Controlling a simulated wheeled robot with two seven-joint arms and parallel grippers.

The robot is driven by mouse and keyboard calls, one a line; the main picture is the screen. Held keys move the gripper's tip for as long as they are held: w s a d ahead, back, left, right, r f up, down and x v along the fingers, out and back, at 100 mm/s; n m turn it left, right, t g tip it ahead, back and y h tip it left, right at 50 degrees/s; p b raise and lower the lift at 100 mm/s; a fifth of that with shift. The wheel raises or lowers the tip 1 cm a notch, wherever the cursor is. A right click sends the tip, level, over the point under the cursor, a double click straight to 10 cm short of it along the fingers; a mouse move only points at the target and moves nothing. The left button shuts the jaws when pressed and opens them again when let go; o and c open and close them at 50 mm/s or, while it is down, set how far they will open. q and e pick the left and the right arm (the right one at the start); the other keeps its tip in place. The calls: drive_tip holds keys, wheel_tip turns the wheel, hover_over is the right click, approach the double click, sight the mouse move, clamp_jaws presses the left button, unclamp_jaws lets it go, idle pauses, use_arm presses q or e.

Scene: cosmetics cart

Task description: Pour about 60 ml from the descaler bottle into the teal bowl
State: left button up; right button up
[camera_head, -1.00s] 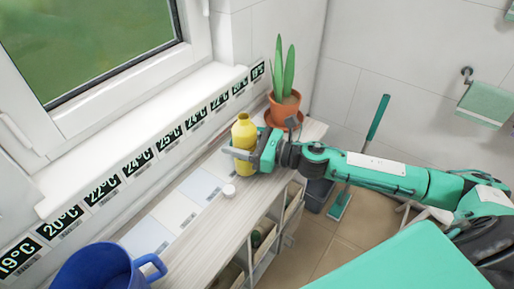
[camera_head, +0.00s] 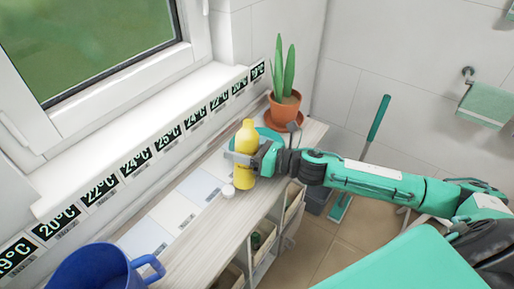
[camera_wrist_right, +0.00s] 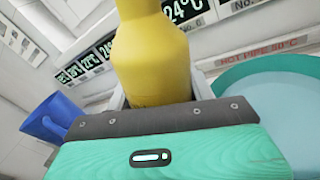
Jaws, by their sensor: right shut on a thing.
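The yellow descaler bottle (camera_head: 247,138) is held about upright above the shelf top in the head view. My right gripper (camera_head: 240,158) is shut around its body; the bottle also fills the middle of the right wrist view (camera_wrist_right: 150,55). The teal bowl (camera_head: 267,132) is just behind the bottle and gripper, partly hidden by them. In the wrist view the bowl's rim (camera_wrist_right: 235,77) shows at the right, beside the bottle and apart from it. My left gripper is out of view.
A potted plant (camera_head: 285,108) stands at the far end. A blue bucket (camera_head: 95,272) is at the near left. The wall with temperature labels (camera_head: 137,160) runs along the back.

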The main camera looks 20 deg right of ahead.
drive_tip(key=shift+r+m+p, duration=0.2)
drive_tip(key=shift+m+p, duration=0.2)
drive_tip(key=shift+p, duration=0.2)
drive_tip(key=shift+w+d+f+m+p, duration=0.2)
drive_tip(key=shift+m+p, duration=0.1)
drive_tip(key=shift+m, duration=0.25)
drive_tip(key=shift+w+d+f+m+p, duration=0.15)
drive_tip(key=shift+m+p, duration=0.1)
drive_tip(key=shift+m, duration=0.3)
drive_tip(key=shift+s+a+r+m+g+p, duration=0.15)
drive_tip(key=shift+r+m+p, duration=0.15)
drive_tip(key=shift+m+p, duration=0.25)
drive_tip(key=shift+a+r+m+g+p, duration=0.15)
drive_tip(key=shift+r+m+p, duration=0.15)
drive_tip(key=shift+p, duration=0.3)
drive_tip(key=shift+s+f+m, duration=0.15)
drive_tip(key=shift+f+m, duration=0.2)
drive_tip(key=shift+f, duration=0.05)
drive_tip(key=m, duration=0.1)
drive_tip(key=f+m, duration=0.1)
drive_tip(key=m, duration=0.1)
drive_tip(key=shift+s+a+f+p, duration=0.3)
drive_tip(key=shift+s+f, duration=0.05)
drive_tip(key=shift+r+p, duration=0.25)
drive_tip(key=shift+p, duration=0.05)
drive_tip(key=shift+s+m, duration=0.1)
drive_tip(key=shift+m, duration=0.6)
drive_tip(key=shift+w+d+f+m+g, duration=0.1)
drive_tip(key=shift+w+f+m+g, duration=0.1)
drive_tip(key=shift+m+g, duration=0.1)
